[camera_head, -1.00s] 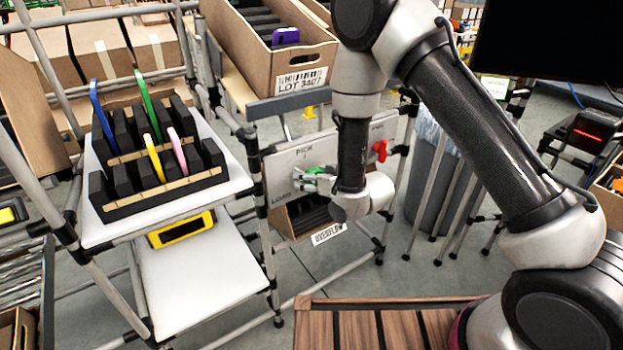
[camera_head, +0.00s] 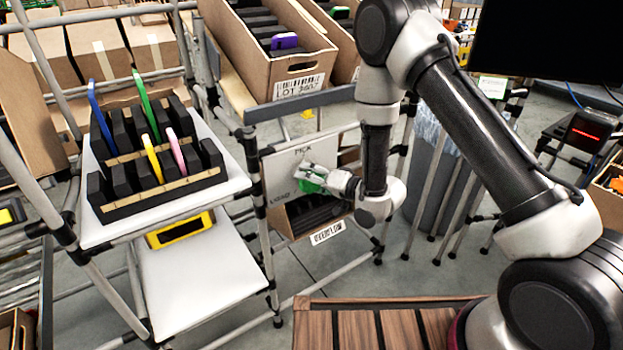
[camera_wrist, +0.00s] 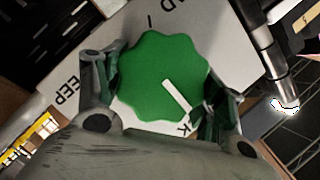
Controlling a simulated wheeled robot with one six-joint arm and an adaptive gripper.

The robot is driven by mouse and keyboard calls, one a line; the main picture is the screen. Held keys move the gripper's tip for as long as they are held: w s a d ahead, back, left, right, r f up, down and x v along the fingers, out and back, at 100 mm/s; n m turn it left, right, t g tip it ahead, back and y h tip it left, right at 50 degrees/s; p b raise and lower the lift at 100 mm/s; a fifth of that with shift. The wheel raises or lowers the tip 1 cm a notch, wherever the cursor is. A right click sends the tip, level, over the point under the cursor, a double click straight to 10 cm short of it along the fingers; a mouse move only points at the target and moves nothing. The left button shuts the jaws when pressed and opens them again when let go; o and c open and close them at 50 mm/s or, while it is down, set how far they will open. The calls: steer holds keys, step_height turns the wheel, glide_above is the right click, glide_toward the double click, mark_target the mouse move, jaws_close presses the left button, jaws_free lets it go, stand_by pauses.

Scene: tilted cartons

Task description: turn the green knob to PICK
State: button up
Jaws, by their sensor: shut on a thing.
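The green knob (camera_wrist: 160,75) is a scalloped disc on a pale panel. It also shows in the head view (camera_head: 312,185), partly covered by my gripper (camera_head: 322,180). In the wrist view my gripper (camera_wrist: 165,92) has a finger on each side of the knob and is shut on it. The knob's white pointer line (camera_wrist: 178,97) points to the lower right, toward a partly hidden label ending in K (camera_wrist: 187,129). In the head view the PICK label (camera_head: 303,151) is above the knob and the LOAD label is at its left.
An open carton (camera_head: 305,212) sits tilted just below the panel (camera_head: 280,172). A rack of black slots (camera_head: 160,190) with coloured items stands at the left. A larger carton (camera_head: 297,68) is above the panel.

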stand_by(0.3)
steer(key=o, duration=1)
steer(key=shift+d, duration=0.1)
steer(key=v, duration=0.7)
steer(key=shift+s, duration=0.15)
steer(key=shift+d, duration=0.15)
